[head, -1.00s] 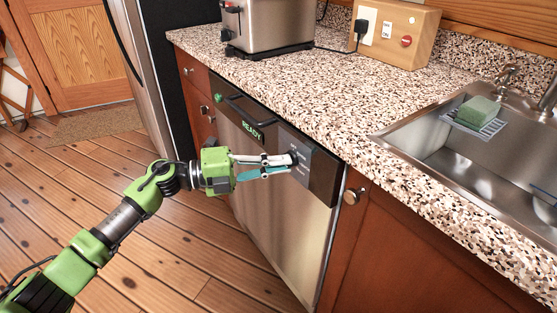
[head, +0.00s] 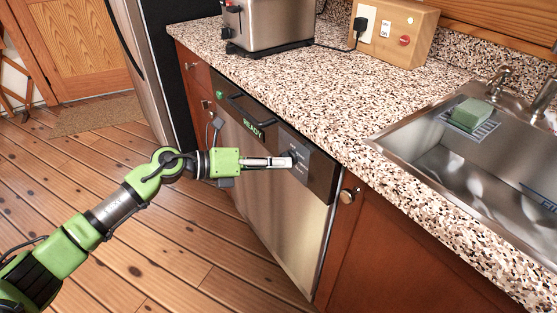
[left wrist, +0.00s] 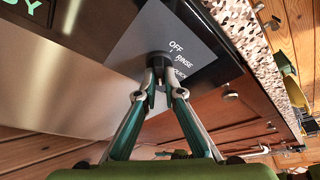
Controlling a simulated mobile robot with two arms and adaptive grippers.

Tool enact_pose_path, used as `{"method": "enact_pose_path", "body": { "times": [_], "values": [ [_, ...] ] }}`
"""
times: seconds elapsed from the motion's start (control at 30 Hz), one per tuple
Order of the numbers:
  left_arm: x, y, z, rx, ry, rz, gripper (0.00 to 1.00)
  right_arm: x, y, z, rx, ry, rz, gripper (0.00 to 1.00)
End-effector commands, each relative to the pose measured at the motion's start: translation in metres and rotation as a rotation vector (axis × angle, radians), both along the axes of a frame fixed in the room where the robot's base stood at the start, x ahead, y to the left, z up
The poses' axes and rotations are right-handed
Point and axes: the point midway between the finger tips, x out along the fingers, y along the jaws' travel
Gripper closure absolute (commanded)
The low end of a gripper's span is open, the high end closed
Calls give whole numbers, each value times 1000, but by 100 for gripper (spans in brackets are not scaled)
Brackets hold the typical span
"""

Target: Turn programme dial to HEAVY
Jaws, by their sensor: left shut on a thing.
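The dishwasher (head: 275,205) is built in under the counter, with a brushed steel front and a dark control strip. A green READY display (head: 253,129) is lit on the strip. The dark programme dial (left wrist: 159,59) sits on a grey panel (left wrist: 178,38). Around it, OFF, RINSE and QUICK can be read in the left wrist view; I see no HEAVY label, and the dial's pointer cannot be made out. My left gripper (head: 290,162) is shut on the dial, its fingertips (left wrist: 159,77) on either side of it. My right gripper is not in view.
A speckled counter (head: 320,95) runs above the dishwasher, with a toaster (head: 275,28) and a wooden socket box (head: 393,35) on it. A sink (head: 425,150) with a green sponge (head: 471,113) is at right. Wooden floor (head: 150,245) is clear at left.

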Motion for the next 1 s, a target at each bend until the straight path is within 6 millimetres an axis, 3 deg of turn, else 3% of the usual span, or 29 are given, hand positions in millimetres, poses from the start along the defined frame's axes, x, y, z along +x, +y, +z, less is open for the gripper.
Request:
{"method": "enact_pose_path", "body": {
  "times": [0.5, 0.53, 0.57, 0.87, 1.0],
  "values": [
    [-1, 0, -2, 15, -16, -2, 100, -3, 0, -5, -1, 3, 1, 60],
    [-1, 0, -2, 15, -15, -1, 86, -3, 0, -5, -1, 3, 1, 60],
    [-1, 0, -2, 15, -15, -1, 84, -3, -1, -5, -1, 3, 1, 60],
    [0, 1, -1, 12, -15, 0, 84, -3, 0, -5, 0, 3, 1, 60],
    [-3, 10, 2, 12, -15, 1, 84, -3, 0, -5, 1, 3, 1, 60]
  ]
}}
